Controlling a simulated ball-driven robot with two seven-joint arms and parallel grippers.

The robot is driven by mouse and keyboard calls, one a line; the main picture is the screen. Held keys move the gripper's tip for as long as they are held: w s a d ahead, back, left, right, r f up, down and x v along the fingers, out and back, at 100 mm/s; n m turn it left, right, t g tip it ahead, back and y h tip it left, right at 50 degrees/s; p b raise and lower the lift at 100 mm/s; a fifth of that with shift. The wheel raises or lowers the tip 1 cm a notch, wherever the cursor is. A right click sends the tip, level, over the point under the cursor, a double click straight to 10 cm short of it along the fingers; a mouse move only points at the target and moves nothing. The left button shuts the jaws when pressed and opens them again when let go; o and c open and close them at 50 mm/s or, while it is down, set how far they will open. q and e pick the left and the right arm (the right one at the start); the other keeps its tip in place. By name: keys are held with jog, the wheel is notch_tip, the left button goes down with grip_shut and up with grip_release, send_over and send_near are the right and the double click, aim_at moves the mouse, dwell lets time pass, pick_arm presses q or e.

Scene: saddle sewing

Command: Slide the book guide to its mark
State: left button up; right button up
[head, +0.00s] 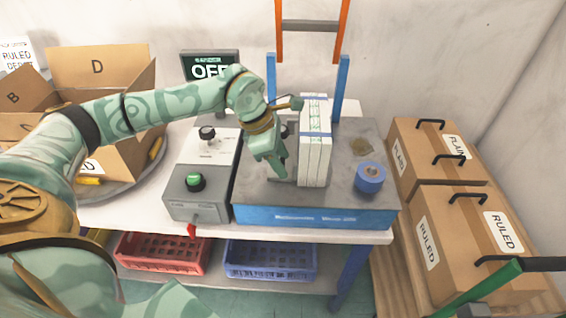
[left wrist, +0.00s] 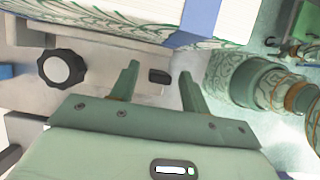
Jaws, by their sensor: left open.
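My left gripper (head: 279,172) is open and points down at the grey machine top, just left of the upright book stack (head: 315,150). The white stack carries a blue band. In the left wrist view, the open fingers (left wrist: 158,72) have a small dark grip (left wrist: 159,76) between them, on a pale metal piece that may be the book guide. I cannot tell whether either finger touches it. A black knob (left wrist: 62,68) is left of the fingers, and the book stack (left wrist: 120,18) is above them. The gripper partly hides the guide area in the head view; no mark can be made out.
A blue tape roll (head: 370,177) sits right of the stack on the machine (head: 262,194). A control box with a green button (head: 195,182) stands left. Open cartons (head: 100,66) are further left, closed cartons (head: 425,150) at right. An orange and blue frame (head: 341,75) rises behind.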

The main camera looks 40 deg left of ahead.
aim_at(269, 173)
pick_arm(q)
jog(key=shift+w+d+f, duration=0.1)
jog(key=shift+d+f, duration=0.05)
jog(key=shift+f, duration=0.3)
grip_shut()
jog(key=s+a, duration=0.1)
jog(key=a+p, duration=0.1)
jog(key=a, duration=0.1)
jog(key=s+a, duration=0.1)
jog(key=shift+s+a, duration=0.25)
jog(key=shift+s, duration=0.1)
grip_release()
jog(key=shift+d, duration=0.1)
